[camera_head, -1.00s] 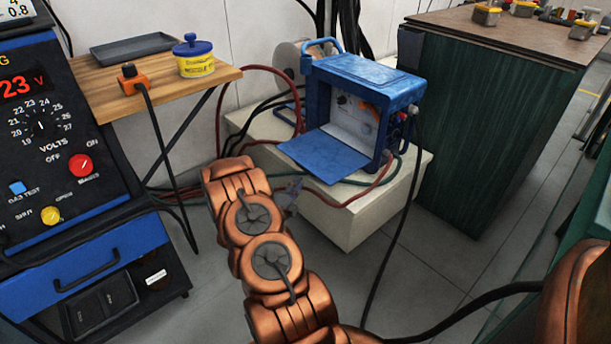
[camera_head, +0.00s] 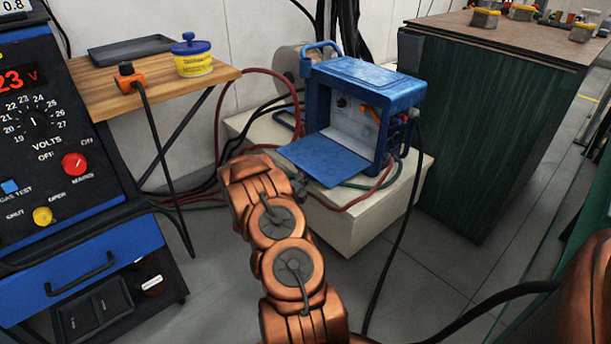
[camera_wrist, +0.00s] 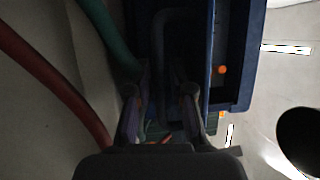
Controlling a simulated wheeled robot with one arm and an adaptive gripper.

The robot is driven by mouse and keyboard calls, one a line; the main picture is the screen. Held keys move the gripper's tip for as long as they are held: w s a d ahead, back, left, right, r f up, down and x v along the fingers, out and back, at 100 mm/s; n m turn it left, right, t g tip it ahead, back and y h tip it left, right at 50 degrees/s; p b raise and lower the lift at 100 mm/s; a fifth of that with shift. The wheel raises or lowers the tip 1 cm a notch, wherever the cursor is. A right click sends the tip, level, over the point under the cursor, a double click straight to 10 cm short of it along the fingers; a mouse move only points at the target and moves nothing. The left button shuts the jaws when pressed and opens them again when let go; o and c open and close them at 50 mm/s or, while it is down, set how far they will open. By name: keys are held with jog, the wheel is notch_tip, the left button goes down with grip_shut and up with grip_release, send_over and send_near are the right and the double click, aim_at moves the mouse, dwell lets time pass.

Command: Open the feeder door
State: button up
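The blue wire feeder (camera_head: 368,80) stands on a pale box. Its blue door (camera_head: 325,160) is folded out and down, roughly level, and the pale interior shows. My copper-coloured arm reaches up from the bottom of the head view. Only a small grey part of my gripper (camera_head: 300,188) shows there, close to the door's near edge; contact cannot be told. In the dark wrist view, my gripper (camera_wrist: 166,100) has its two fingers apart with nothing clearly between them. The feeder's dark blue body (camera_wrist: 238,85) is just right of the fingers there.
Red and green hoses (camera_wrist: 60,85) run close to my gripper on the left. The pale box (camera_head: 355,232) is under the feeder. A welding power source (camera_head: 60,150) and a wooden shelf (camera_head: 150,92) are at left, a green bench (camera_head: 490,130) at right.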

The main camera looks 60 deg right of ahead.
aim_at(305, 165)
jog(key=shift+c, duration=0.4)
grip_shut()
jog(key=shift+w+r+y+p, duration=0.1)
jog(key=shift+r+y+p, duration=0.2)
jog(key=shift+r+p, duration=0.55)
jog(key=shift+r+m+y+p, duration=0.5)
jog(key=shift+r+y+p, duration=0.15)
jog(key=shift+r, duration=0.4)
